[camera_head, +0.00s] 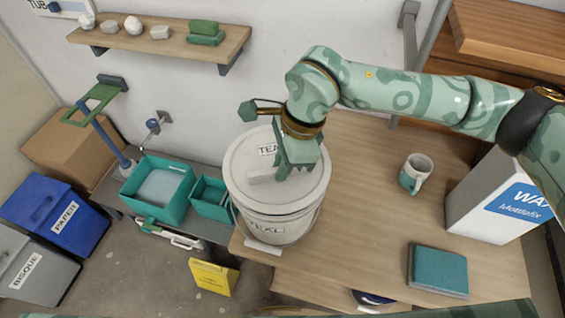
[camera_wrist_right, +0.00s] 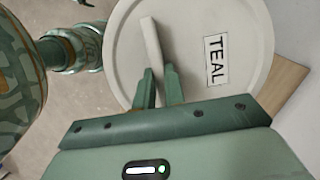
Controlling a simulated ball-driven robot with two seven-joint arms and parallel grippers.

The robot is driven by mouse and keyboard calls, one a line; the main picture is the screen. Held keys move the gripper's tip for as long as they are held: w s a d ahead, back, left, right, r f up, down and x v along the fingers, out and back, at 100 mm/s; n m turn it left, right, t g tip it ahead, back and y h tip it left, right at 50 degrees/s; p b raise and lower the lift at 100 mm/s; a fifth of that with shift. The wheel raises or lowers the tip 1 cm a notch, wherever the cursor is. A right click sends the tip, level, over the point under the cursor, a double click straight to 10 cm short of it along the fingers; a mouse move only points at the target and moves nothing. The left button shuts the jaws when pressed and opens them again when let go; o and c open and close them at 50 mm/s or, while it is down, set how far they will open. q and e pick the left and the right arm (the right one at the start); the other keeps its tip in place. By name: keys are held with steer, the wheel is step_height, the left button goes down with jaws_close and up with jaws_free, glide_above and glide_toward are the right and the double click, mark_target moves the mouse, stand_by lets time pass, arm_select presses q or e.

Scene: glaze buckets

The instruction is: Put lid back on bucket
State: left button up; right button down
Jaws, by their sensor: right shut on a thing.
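The pale bucket (camera_head: 268,228) labelled TEAL stands at the left end of the wooden table. Its round lid (camera_head: 312,165), also labelled TEAL, lies over the bucket's mouth; I cannot tell if it is fully seated or slightly above the rim. The lid also fills much of the right wrist view (camera_wrist_right: 245,35). My right gripper (camera_head: 284,172) comes from above and is shut on the lid's bar handle (camera_head: 262,175). In the right wrist view the fingers pinch the near end of the handle (camera_wrist_right: 152,42). My left gripper is not in view.
A mug (camera_head: 414,173), a teal book-like block (camera_head: 438,270) and a white WAX box (camera_head: 497,197) stand right of the bucket. Teal bins (camera_head: 158,188) sit on a lower surface at left. A wall shelf (camera_head: 160,41) holds small pieces. The table's middle is clear.

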steer(key=shift+f+b, duration=0.85)
steer(key=shift+b, duration=0.3)
stand_by(1.3)
steer(key=c, duration=0.9)
jaws_free()
steer(key=shift+r+p, duration=1.7)
steer(key=shift+r, duration=1.85)
jaws_close()
